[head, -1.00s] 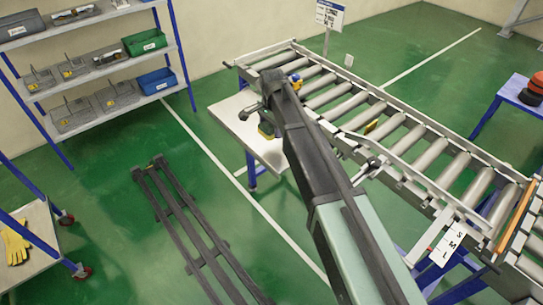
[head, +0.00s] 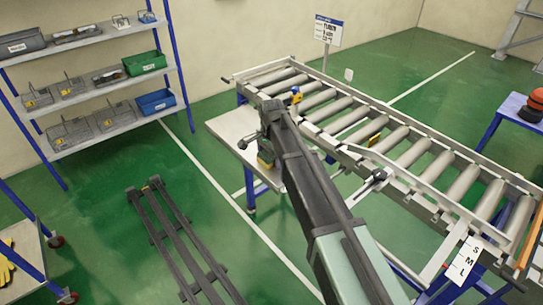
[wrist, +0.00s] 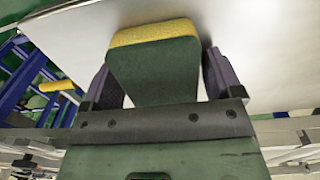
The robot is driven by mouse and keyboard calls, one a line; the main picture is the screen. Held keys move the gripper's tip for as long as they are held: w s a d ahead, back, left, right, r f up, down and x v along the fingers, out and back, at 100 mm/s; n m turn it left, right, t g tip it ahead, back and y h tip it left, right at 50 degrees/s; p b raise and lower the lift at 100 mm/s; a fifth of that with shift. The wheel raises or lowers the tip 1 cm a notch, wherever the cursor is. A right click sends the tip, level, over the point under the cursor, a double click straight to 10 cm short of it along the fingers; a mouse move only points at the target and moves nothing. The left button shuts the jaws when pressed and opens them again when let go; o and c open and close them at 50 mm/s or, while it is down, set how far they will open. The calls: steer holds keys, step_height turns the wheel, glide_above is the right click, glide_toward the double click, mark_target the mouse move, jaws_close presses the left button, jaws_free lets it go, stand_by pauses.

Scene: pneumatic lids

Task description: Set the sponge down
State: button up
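The sponge (wrist: 155,70), dark green with a yellow layer, sits between the two fingers of my gripper (wrist: 160,85) in the wrist view. The fingertips are close against its sides, and narrow pale gaps show nearer the gripper's base. A pale, smooth tabletop (wrist: 262,55) lies behind the sponge, with a soft shadow around it. In the head view, a bit of the sponge (head: 265,160) shows under my gripper at the right edge of the grey side table (head: 232,128). My arm hides the rest. I cannot tell whether the sponge touches the tabletop.
A roller conveyor (head: 400,150) runs along the right of the side table. A small yellow and blue object (head: 296,95) is at its far end. A shelf with bins (head: 85,90) stands back left. Dark rails (head: 180,235) lie on the floor.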

steer(key=shift+o, duration=0.3)
step_height(320, 180, up, 12)
steer(key=p, duration=1.2)
steer(key=shift+r, duration=0.25)
steer(key=shift+f, duration=0.1)
steer(key=s+d+n, duration=0.9)
steer(key=s+d, duration=1.2)
steer(key=s, duration=0.4)
